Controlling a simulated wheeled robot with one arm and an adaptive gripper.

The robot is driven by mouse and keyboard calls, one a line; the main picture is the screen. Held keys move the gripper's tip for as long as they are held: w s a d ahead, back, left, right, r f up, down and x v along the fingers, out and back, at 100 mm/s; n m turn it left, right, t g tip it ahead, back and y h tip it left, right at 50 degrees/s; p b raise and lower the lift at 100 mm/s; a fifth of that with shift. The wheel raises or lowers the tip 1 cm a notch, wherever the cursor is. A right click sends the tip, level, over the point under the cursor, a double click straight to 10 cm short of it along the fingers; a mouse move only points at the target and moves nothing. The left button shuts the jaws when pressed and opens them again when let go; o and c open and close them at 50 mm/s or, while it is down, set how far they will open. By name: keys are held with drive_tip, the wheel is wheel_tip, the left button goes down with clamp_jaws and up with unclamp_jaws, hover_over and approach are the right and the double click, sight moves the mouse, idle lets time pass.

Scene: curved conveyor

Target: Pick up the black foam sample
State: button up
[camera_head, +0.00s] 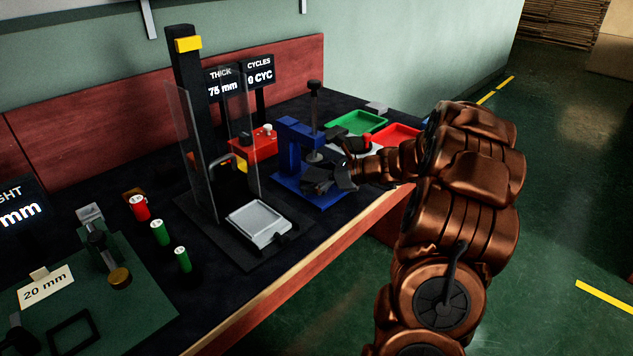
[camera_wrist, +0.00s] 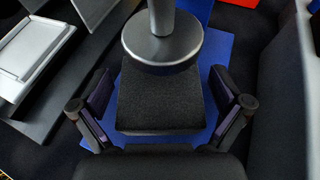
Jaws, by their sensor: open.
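The black foam sample (camera_wrist: 160,105) is a dark, grainy square block on a blue base plate (camera_wrist: 212,58) in the wrist view. A round grey metal foot (camera_wrist: 162,45) on a post stands over its far part and hides some of it. I cannot tell whether the foot touches the foam. My gripper (camera_wrist: 160,104) is open, with one finger on each side of the foam's near part and gaps visible on both sides. In the head view the blue press (camera_head: 297,140) stands on the bench, and my gripper (camera_head: 330,180) is at its base; the foam is hard to make out there.
A clear-shielded tester with a silver plate (camera_head: 258,223) stands left of the press. A green tray (camera_head: 357,122) and a red tray (camera_head: 397,136) lie behind it. Red and green cylinders (camera_head: 160,232) stand at the front left. The bench's wooden edge (camera_head: 300,265) runs along the front.

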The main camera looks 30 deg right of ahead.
drive_tip(key=c, duration=0.7)
drive_tip(key=shift+r, duration=0.1)
drive_tip(key=shift+c, duration=0.2)
